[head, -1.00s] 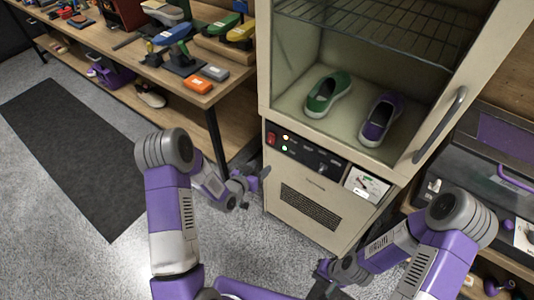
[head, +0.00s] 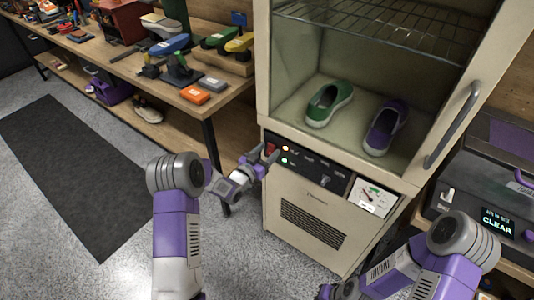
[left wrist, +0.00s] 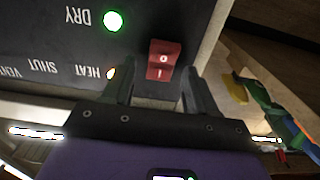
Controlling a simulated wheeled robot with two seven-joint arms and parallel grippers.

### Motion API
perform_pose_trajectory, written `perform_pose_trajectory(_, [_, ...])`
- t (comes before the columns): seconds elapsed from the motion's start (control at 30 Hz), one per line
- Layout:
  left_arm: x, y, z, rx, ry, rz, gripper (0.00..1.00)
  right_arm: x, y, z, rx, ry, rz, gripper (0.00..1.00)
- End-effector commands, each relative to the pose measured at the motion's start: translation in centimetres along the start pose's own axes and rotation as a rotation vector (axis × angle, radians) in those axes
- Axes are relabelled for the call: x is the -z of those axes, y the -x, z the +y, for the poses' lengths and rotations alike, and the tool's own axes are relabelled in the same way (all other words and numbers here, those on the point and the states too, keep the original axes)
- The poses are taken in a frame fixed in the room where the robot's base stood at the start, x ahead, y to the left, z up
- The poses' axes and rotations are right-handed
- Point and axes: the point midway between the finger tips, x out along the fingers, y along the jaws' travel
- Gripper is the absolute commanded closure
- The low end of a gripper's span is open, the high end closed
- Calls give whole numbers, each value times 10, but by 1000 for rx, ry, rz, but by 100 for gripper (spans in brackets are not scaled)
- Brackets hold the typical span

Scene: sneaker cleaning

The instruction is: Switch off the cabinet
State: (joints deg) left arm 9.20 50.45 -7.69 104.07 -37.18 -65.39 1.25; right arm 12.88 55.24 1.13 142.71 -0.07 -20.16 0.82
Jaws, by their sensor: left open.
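The cabinet (head: 283,229) stands in the middle of the head view, with a black control panel (head: 308,166) below its glass compartment. A red rocker switch (left wrist: 163,60) with "0" and "I" marks shows in the left wrist view. Beside it are a lit green DRY lamp (left wrist: 113,20) and a lit HEAT lamp (left wrist: 111,73). My left gripper (head: 268,155) is open, in front of the panel's left end. In the left wrist view its fingers (left wrist: 157,88) lie either side of the switch's lower end; contact cannot be told.
A green shoe (head: 329,103) and a purple shoe (head: 386,127) sit inside the cabinet. The cabinet's handle (head: 452,124) is at right. A wooden workbench (head: 133,66) with tools stands at left. A machine with a "CLEAR" display (head: 496,225) is at right.

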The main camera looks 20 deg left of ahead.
Motion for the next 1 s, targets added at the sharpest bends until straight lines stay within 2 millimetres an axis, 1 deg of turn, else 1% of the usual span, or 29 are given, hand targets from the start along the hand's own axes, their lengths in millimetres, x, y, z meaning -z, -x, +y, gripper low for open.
perform_pose_trajectory(0.23, [0, -1, 0, 0, 1, 0, 43, 0, 0, 0, 0, 0, 0, 100])
perform_pose_trajectory(0.27, [0, -1, 0, 0, 1, 0, 46, 0, 0, 0, 0, 0, 0, 100])
perform_pose_trajectory(0.6, [0, -1, 0, 0, 1, 0, 98, 0, 0, 0, 0, 0, 0, 100])
perform_pose_trajectory(0.77, [-2, -1, 0, -1, 1, 20, 99, 0, 0, 0, 0, 0, 0, 100])
perform_pose_trajectory(0.87, [-5, -1, 0, -1, 2, 77, 99, 0, 0, 0, 0, 0, 0, 100])
perform_pose_trajectory(1.0, [-9, 0, 0, 0, 3, 204, 99, 0, 0, 0, 0, 0, 0, 100])
